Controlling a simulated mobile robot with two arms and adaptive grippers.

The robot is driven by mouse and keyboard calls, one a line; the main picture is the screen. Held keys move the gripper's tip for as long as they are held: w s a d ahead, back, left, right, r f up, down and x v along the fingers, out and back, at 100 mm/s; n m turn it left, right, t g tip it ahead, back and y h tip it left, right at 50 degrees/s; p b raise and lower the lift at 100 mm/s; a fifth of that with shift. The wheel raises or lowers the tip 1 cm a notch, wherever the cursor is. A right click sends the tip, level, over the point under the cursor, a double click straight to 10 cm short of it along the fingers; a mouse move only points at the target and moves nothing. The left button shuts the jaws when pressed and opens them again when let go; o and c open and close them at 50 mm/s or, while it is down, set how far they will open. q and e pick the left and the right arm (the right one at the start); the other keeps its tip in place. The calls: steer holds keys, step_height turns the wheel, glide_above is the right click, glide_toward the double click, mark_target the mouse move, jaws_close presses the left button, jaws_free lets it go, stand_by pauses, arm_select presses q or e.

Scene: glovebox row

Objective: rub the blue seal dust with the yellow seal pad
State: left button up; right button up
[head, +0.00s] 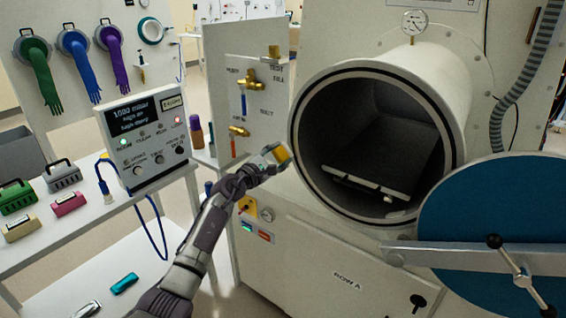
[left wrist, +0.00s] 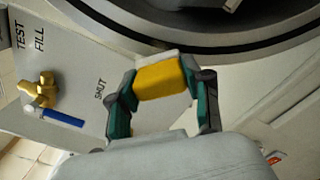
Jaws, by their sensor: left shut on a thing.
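My left gripper (head: 272,160) is shut on the yellow seal pad (head: 281,154), just left of the round port's rim (head: 312,186). In the left wrist view the yellow pad (left wrist: 160,78) sits between both fingers of the gripper (left wrist: 162,88), with a white backing at its edges. The dark port rim (left wrist: 200,42) passes behind the pad there. A gap seems to lie between pad and rim, but contact cannot be told. I cannot make out blue seal dust on the visible rim. My right gripper is not in view.
The open blue round door (head: 480,215) with its bar handle fills the right. A valve panel (head: 255,100) with brass fittings stands left of the port. A dark tray (head: 375,165) lies inside it. A control box (head: 145,140) and several small cases stand on the left bench.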

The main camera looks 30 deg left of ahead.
arm_select(q)
steer(key=shift+a, duration=0.2)
steer(key=shift+s+a+p, duration=0.1)
steer(key=shift+s+p, duration=0.5)
steer(key=shift+p, duration=0.05)
steer(key=s+p, duration=0.1)
steer(key=s, duration=0.2)
steer(key=shift+s+a+f, duration=0.1)
steer(key=shift+s, duration=0.65)
steer(key=s+p, duration=0.1)
steer(key=s, duration=0.2)
steer(key=shift+a, duration=0.1)
steer(key=shift+w, duration=0.15)
